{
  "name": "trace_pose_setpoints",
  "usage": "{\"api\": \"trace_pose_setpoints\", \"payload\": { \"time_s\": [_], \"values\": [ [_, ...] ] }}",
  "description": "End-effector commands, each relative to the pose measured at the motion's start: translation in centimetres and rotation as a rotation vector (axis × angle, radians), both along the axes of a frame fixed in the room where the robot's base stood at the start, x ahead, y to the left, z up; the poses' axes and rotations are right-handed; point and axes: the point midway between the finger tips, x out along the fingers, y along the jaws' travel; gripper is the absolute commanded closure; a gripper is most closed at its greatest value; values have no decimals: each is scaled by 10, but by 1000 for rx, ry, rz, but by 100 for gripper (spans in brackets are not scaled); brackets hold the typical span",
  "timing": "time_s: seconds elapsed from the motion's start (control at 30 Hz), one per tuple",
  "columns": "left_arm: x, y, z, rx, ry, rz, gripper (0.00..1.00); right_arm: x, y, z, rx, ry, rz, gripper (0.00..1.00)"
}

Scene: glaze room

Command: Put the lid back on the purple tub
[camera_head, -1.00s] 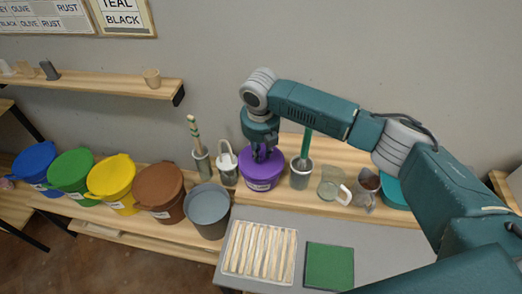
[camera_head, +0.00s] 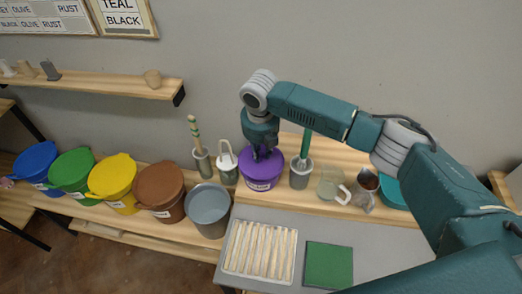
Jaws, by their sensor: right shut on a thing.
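The purple tub (camera_head: 263,183) stands on the wooden shelf behind the grey table, with a white label on its front. A purple lid (camera_head: 281,160) lies over its top and looks level; my gripper hides part of it. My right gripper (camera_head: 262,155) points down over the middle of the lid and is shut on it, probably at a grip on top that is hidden. Whether the lid is fully seated on the rim I cannot tell. My left gripper is not in view.
Left of the tub stand a white-handled container (camera_head: 227,165) and a grey pot with a striped stick (camera_head: 202,160). Close on the right is a grey pot with a green handle (camera_head: 300,172), then a clear jug (camera_head: 332,184). A grey bucket (camera_head: 208,210) and brown tub (camera_head: 159,190) stand left.

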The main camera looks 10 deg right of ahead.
Motion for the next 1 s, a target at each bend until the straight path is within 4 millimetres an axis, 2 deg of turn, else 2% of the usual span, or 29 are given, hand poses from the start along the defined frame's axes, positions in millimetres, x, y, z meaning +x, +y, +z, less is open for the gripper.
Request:
{"api": "trace_pose_setpoints", "payload": {
  "time_s": [1.0],
  "values": [
    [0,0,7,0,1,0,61,1,0,-2,1,-1,0,100]
  ]
}}
